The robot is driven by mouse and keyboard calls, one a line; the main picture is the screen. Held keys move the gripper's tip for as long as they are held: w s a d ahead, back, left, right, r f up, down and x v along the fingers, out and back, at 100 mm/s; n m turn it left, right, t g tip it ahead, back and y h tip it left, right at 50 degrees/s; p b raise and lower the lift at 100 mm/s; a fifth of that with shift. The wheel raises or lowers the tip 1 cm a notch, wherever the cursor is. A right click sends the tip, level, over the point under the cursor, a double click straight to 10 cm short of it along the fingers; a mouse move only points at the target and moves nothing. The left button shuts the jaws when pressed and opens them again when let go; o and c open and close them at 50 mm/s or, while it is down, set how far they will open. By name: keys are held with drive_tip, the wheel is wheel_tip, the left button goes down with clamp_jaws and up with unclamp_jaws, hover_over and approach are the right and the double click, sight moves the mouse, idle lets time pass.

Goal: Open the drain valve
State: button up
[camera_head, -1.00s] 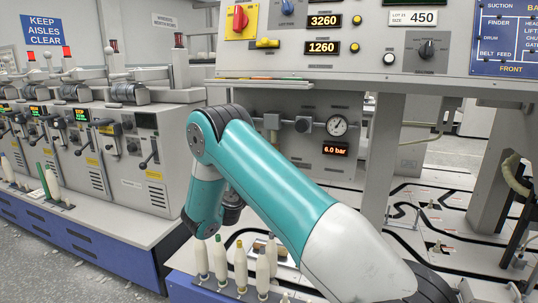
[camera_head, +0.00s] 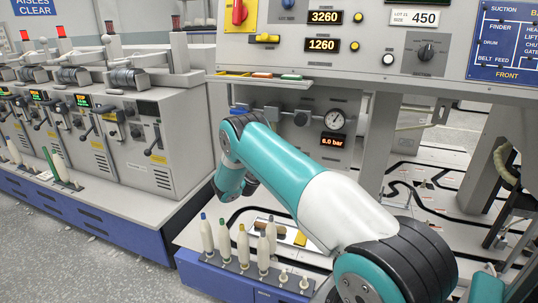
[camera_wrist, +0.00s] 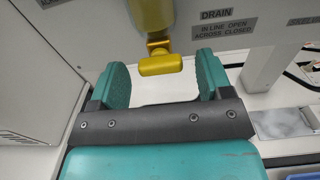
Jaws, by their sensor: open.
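The drain valve's yellow handle (camera_wrist: 160,66) hangs under a dull yellow pipe at the top middle of the wrist view. Its bar runs left to right in that picture. A label (camera_wrist: 224,22) beside it reads DRAIN, in line open, across closed. My gripper (camera_wrist: 161,75) is open, with one teal finger on each side of the handle bar. Gaps show between the bar and both fingers, and nothing is held. In the head view my teal arm reaches under the control panel, and the drain valve and fingers are not visible there.
A row of bobbins (camera_head: 243,243) stands on the blue-fronted bench below my arm. A pressure gauge (camera_head: 335,120) and a 6.0 bar display (camera_head: 334,141) are on the wall behind. The overhanging control panel (camera_head: 400,65) is above. Winding machines (camera_head: 155,140) stand at left.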

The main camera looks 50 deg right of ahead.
drive_tip(key=shift+w+d, duration=0.15)
drive_tip(key=shift+d, duration=0.3)
drive_tip(key=shift+c, duration=0.2)
drive_tip(key=c, duration=0.9)
drive_tip(key=m+b, duration=0.2)
drive_tip(key=m, duration=0.2)
drive_tip(key=o, duration=0.9)
drive_tip(key=shift+o, duration=0.2)
